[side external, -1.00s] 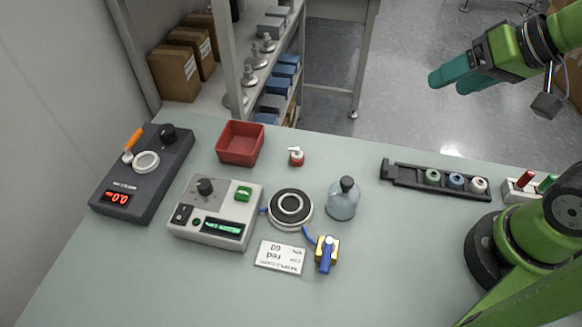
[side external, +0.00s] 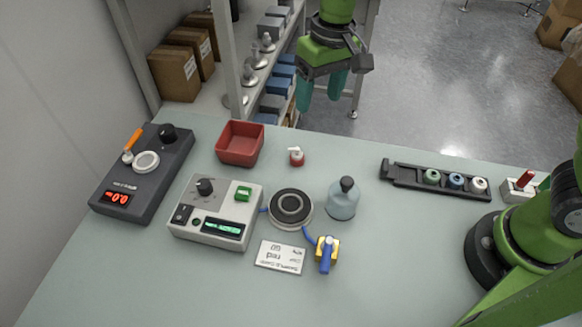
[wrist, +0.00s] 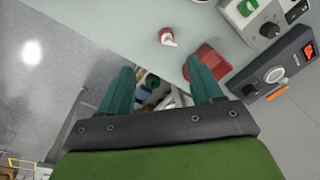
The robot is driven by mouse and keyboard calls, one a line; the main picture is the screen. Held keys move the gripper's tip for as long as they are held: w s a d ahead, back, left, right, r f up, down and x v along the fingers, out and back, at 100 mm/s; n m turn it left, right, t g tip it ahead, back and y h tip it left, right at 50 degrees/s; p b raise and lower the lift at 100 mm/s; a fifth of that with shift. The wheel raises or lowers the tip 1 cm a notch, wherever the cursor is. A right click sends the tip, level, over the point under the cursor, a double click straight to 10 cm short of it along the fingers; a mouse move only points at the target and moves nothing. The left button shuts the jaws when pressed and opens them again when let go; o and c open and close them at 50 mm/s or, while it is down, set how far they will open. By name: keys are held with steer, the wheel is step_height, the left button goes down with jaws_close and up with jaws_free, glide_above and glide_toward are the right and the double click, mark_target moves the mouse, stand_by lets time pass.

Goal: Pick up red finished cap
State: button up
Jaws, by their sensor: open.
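The red finished cap (side external: 296,156), red with a white top, stands upright on the table between the red bin and the bottle, near the far edge. In the wrist view the cap (wrist: 167,37) shows above and between my fingers, beyond their tips. My gripper (side external: 323,94) is open and empty, with teal fingers pointing down, past the far table edge and above the shelf area. In the wrist view my gripper (wrist: 162,80) shows both fingers apart with nothing between them.
A red bin (side external: 226,152) stands left of the cap. A rack with spools (side external: 403,181) lies at right. Table right of the cap is clear.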

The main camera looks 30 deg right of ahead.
mark_target(297, 148)
steer(key=w+a+h, duration=0.1)
steer(key=w+a, duration=0.2)
steer(key=w, duration=0.1)
steer(key=shift+g, duration=0.3)
steer(key=f, duration=1.1)
steer(key=s+f, duration=0.1)
steer(key=f, duration=0.5)
steer(key=shift+d, duration=0.1)
steer(key=shift+c, duration=0.3)
steer(key=c, duration=0.7)
steer(key=shift+c, duration=0.2)
